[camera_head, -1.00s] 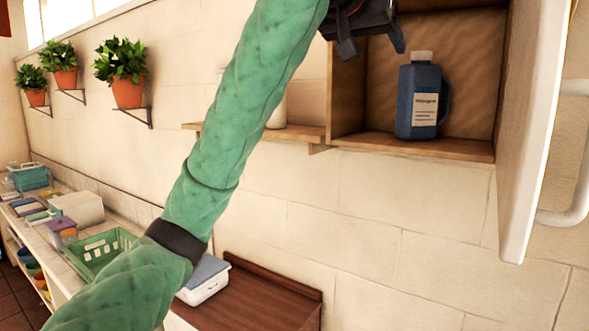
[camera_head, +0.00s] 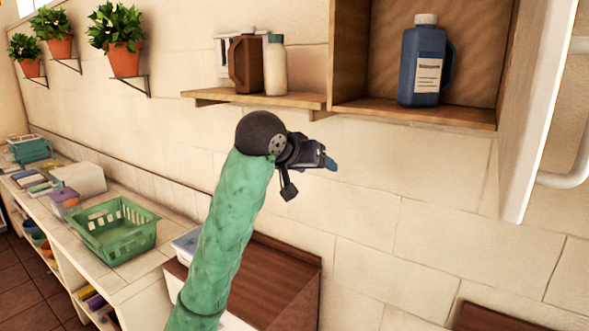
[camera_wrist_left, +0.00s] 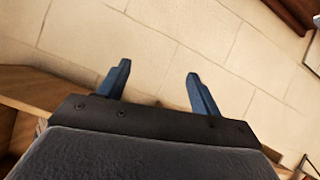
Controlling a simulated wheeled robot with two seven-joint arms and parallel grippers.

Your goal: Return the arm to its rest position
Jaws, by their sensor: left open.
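My left gripper (camera_head: 310,176) is in the middle of the head view, below the wooden shelf and in front of the tiled wall. In the left wrist view its two fingers (camera_wrist_left: 158,88) stand apart with nothing between them, only wall tiles beyond. My green-sleeved left arm rises from the bottom of the head view, bent at the wrist. My right gripper is in neither current view.
A blue jug (camera_head: 423,62) stands in the open wooden cabinet (camera_head: 470,117). A brown jug (camera_head: 246,62) and a pale bottle (camera_head: 274,66) stand on the shelf (camera_head: 225,96). A green basket (camera_head: 118,233) sits on the counter at left. The wall right of my gripper is clear.

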